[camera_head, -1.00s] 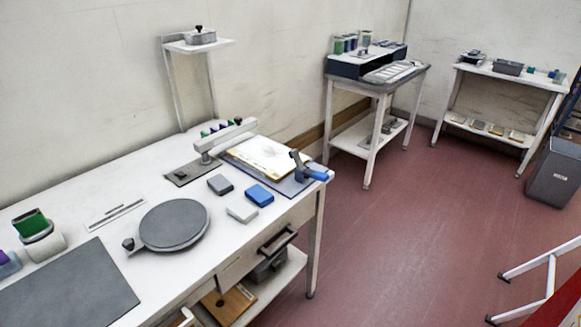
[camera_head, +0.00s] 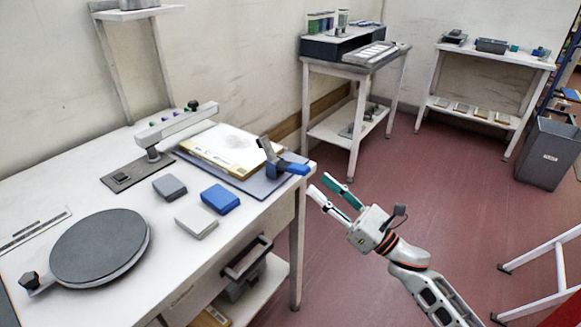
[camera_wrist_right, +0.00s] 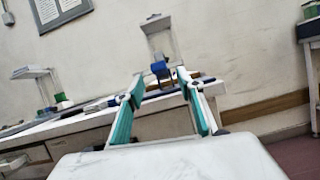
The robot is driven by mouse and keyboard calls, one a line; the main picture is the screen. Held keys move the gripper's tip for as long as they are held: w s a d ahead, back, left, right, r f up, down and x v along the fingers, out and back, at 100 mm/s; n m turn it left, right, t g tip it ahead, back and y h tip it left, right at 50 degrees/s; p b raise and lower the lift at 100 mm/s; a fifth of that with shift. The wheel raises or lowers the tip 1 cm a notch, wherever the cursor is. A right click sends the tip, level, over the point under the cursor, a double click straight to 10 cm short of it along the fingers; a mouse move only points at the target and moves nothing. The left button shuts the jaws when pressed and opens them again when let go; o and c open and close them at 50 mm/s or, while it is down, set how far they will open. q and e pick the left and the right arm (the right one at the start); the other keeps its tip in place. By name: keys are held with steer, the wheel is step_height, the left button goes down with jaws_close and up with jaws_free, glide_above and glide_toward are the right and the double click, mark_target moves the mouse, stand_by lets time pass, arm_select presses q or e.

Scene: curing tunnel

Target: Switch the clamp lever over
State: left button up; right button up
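The clamp (camera_head: 273,160), with a dark upright part and a blue lever (camera_head: 292,168), sits at the right corner of the white workbench. The lever sticks out past the bench edge. The clamp also shows in the right wrist view (camera_wrist_right: 160,70), ahead between my fingers. My right gripper (camera_head: 328,192) is open and empty, off the bench's right end, a little below and right of the lever and apart from it. In the right wrist view my gripper (camera_wrist_right: 162,90) shows two spread teal-lined fingers. My left gripper is not in view.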

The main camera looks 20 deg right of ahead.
mark_target(299, 166)
steer(key=shift+n+y, duration=0.4)
steer(key=shift+n, duration=0.4)
steer(key=p+x, duration=0.1)
steer(key=x, duration=0.6)
steer(key=shift+r, duration=0.1)
steer(key=shift+w+a+r+g, duration=0.15)
steer(key=shift+w+a+g, duration=0.2)
steer(key=shift+w, duration=0.2)
jaws_close()
